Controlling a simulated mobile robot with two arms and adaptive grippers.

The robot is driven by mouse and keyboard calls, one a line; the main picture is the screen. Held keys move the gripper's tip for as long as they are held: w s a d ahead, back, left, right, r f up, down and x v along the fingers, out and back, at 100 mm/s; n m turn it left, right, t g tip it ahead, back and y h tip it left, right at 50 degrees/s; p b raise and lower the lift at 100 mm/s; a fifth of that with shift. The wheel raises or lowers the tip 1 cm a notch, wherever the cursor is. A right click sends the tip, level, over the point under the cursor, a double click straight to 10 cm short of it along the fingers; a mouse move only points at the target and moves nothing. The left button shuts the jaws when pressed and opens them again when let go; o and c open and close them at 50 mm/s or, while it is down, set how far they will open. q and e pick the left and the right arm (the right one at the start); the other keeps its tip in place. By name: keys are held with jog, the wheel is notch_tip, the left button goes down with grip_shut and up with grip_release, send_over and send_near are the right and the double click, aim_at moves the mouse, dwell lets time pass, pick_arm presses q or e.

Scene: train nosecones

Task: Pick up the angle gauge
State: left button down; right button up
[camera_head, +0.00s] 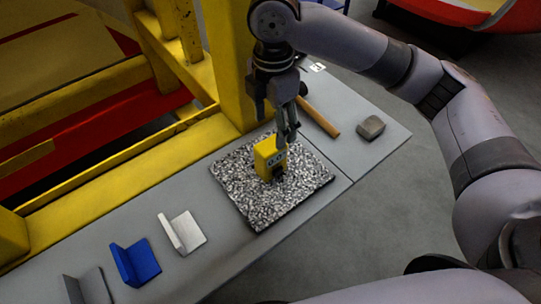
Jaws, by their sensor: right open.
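The angle gauge (266,159) is a small yellow block with a dark display. It stands upright on a speckled black-and-white pad (238,187) on the grey table. My right gripper (285,135) points down right above and beside the gauge, at its upper right in the head view. Its fingers overlap the gauge's right edge in the picture. I cannot tell whether they touch it. The gripper is open and the gauge rests on the pad. My left gripper is not in view.
A white bracket (187,234), a blue bracket (142,262) and a grey bracket (88,288) lie along the table's front left. A wooden handle (320,118) and a grey block (370,127) lie to the right. A yellow frame (228,60) rises behind the pad.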

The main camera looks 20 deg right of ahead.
aim_at(271, 145)
notch_tip(271, 145, down, 4)
jog(key=shift+w+f, duration=0.15)
jog(key=shift+f, duration=0.1)
jog(key=shift+f+p, duration=0.25)
jog(key=shift+p, duration=0.1)
notch_tip(271, 145, down, 4)
jog(key=shift+a+r+p, duration=0.15)
jog(key=shift+p, duration=0.35)
jog(key=shift+f, duration=0.5)
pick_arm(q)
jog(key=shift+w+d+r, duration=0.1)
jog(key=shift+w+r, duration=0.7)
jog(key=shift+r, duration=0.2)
pick_arm(e)
jog(key=shift+c, duration=0.6)
grip_shut()
